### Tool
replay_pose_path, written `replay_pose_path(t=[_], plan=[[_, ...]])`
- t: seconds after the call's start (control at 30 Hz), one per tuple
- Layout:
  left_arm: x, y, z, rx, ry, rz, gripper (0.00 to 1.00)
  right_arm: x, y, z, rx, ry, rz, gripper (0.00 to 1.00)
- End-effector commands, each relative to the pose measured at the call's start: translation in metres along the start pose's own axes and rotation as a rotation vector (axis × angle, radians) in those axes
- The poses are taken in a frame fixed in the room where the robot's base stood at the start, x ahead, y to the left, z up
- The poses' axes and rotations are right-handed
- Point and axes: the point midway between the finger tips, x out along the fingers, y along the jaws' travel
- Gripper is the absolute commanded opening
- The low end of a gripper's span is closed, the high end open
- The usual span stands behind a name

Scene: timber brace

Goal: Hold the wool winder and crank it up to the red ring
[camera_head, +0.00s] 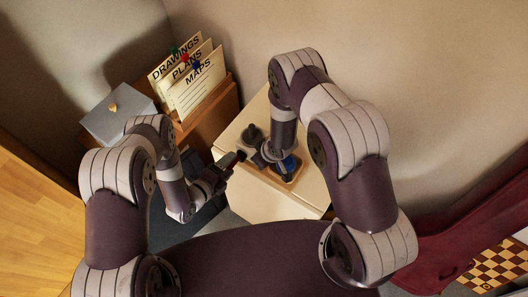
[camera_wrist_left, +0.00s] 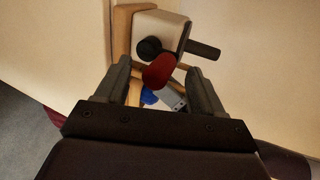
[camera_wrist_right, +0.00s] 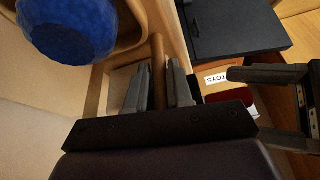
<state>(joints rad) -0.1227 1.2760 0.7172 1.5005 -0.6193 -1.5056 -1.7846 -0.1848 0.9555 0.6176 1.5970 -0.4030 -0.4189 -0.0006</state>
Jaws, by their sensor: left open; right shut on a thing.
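The wool winder stands on the pale cabinet, its wooden base (camera_head: 291,178) partly hidden by my right arm. Its blue wool ball (camera_wrist_right: 70,25) shows large in the right wrist view and partly in the left wrist view (camera_wrist_left: 149,97). My right gripper (camera_wrist_right: 158,68) is shut on a wooden bar of the winder's frame. My left gripper (camera_wrist_left: 160,69) is open, with a red knob (camera_wrist_left: 158,71) between its fingertips in that view; contact is unclear. A grey metal crank arm (camera_wrist_left: 170,97) lies behind the knob. I cannot make out the red ring.
The pale cabinet top (camera_head: 250,195) is mostly clear in front. To the left stand a wooden file holder (camera_head: 222,105) with labelled folders and a grey box (camera_head: 112,118). A wall rises close behind. A chessboard (camera_head: 495,265) lies at lower right.

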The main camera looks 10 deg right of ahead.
Motion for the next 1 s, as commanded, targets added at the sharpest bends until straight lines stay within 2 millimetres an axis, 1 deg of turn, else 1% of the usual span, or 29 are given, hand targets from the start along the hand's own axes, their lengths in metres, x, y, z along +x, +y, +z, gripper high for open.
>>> replay_pose_path(t=[0.1, 0.2, 0.5, 0.53, 0.57, 0.6, 0.63, 0.67, 0.87, 1.0], plan=[[0.014, 0.000, 0.000, 0.002, 0.001, 0.001, 0.68, -0.001, 0.001, -0.002, 0.000, 0.003, 0.001, 0.00], [0.021, 0.000, 0.000, 0.001, 0.000, 0.002, 0.68, -0.001, 0.001, -0.002, 0.000, 0.003, 0.001, 0.00], [0.023, 0.000, 0.000, 0.000, -0.001, 0.002, 0.68, -0.001, 0.001, -0.002, 0.000, 0.003, 0.001, 0.00], [0.023, 0.000, 0.001, 0.000, -0.001, 0.002, 0.62, 0.000, 0.000, -0.002, 0.000, 0.003, 0.001, 0.00], [0.023, 0.000, 0.000, 0.000, -0.001, 0.002, 0.52, 0.000, 0.000, -0.002, 0.000, 0.003, 0.001, 0.00], [0.023, 0.000, 0.000, 0.000, -0.001, 0.002, 0.39, -0.001, 0.000, -0.002, 0.000, 0.003, 0.001, 0.00], [0.023, 0.001, 0.000, 0.000, -0.001, 0.003, 0.29, -0.001, 0.000, -0.002, 0.000, 0.003, 0.001, 0.00], [0.023, 0.001, 0.000, 0.000, -0.001, 0.003, 0.25, -0.001, 0.000, -0.001, 0.000, 0.003, 0.001, 0.00], [0.023, 0.002, 0.002, -0.001, -0.002, 0.006, 0.25, -0.001, 0.000, -0.002, -0.001, 0.003, 0.001, 0.00], [0.024, 0.003, 0.013, -0.001, -0.004, 0.003, 0.26, -0.001, 0.000, -0.002, -0.001, 0.003, 0.001, 0.00]])
